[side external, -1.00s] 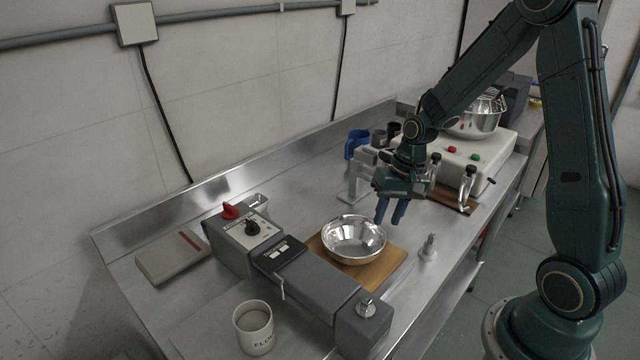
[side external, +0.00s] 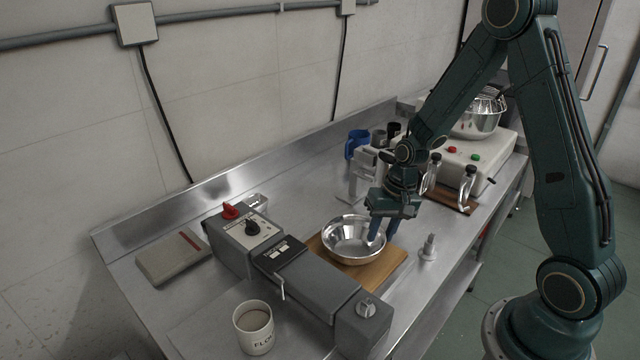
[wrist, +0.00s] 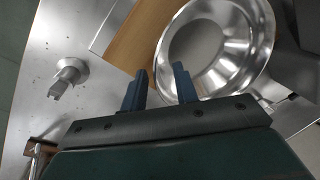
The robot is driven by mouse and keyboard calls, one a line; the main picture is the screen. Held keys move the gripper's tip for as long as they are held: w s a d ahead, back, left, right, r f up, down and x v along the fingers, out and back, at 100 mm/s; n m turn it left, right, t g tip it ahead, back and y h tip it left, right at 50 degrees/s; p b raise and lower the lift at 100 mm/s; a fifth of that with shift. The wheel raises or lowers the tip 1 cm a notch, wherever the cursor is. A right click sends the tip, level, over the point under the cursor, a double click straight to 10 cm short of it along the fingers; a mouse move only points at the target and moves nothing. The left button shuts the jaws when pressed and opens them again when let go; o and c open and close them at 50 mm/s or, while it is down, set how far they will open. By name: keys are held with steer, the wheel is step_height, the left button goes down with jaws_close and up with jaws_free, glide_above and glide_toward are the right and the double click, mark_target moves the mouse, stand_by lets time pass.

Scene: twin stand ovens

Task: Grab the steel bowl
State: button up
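The steel bowl (side external: 350,243) is shiny, round and empty, and sits upright on a wooden board (side external: 389,268). In the wrist view the bowl (wrist: 243,70) is just beyond the fingertips, towards the right. My gripper (side external: 381,240) is at the bowl's right rim, with its two blue fingers pointing down. In the wrist view my gripper (wrist: 162,80) has its fingers apart, with the bowl's near-left rim showing between them. Nothing is shut in it. I cannot tell whether a finger touches the bowl.
A grey machine with a red knob (side external: 230,212) stands left of the bowl. A flour cup (side external: 254,328) is at the front. A small metal fitting (side external: 429,247) stands right of the board. A white machine (side external: 462,160) and blue jug (side external: 356,144) are behind.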

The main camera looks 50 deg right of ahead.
steer(key=shift+c, duration=0.4)
jaws_close()
steer(key=shift+r, duration=0.2)
steer(key=w+a+v, duration=0.1)
steer(key=v, duration=0.8)
steer(key=w+a+r+v, duration=0.1)
steer(key=a+v, duration=0.1)
steer(key=v, duration=0.8)
steer(key=shift+w, duration=0.15)
steer(key=shift+a, duration=0.15)
